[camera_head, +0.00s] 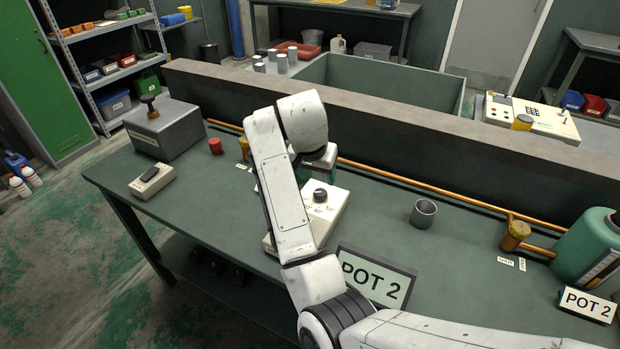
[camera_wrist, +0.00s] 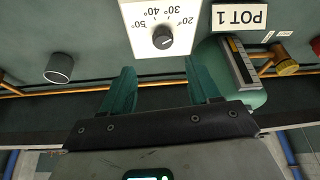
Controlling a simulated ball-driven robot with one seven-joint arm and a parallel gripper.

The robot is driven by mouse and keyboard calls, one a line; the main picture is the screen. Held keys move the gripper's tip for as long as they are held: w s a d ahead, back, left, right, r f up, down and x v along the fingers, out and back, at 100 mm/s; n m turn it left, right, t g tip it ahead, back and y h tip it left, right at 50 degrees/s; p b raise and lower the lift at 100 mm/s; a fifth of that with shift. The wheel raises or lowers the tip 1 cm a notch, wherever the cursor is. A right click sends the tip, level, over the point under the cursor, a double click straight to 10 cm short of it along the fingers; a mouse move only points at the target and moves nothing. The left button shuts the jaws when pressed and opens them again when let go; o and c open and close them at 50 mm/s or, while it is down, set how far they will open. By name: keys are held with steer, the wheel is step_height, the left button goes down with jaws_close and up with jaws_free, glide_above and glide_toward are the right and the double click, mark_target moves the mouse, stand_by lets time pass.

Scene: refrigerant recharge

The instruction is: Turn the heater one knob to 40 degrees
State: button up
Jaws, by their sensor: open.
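The white heater panel (camera_head: 333,211) sits on the bench, partly hidden by my arm. Its dark round knob (camera_head: 320,195) also shows in the wrist view (camera_wrist: 163,39), where the panel is upside down with a printed 20 to 50 degree scale around the knob. I cannot tell which mark the knob points to. My gripper (camera_wrist: 160,90) has its two teal fingers spread, with nothing between them. The fingers are apart from the knob, which lies beyond their tips in the wrist view. In the head view my arm mostly hides the gripper.
A green pot (camera_wrist: 247,97) and a POT 1 sign (camera_wrist: 239,16) are beside the panel. A grey cup (camera_head: 424,213), copper pipe (camera_head: 400,179), brass valve (camera_head: 515,235) and another green pot (camera_head: 585,246) are to the right. A POT 2 sign (camera_head: 374,278) stands near the front edge.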

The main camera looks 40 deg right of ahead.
mark_target(321, 192)
steer(key=x, duration=1.1)
steer(key=shift+w+d+r, duration=0.1)
steer(key=shift+w+r, duration=0.05)
steer(key=shift+w, duration=0.2)
steer(key=c, duration=1)
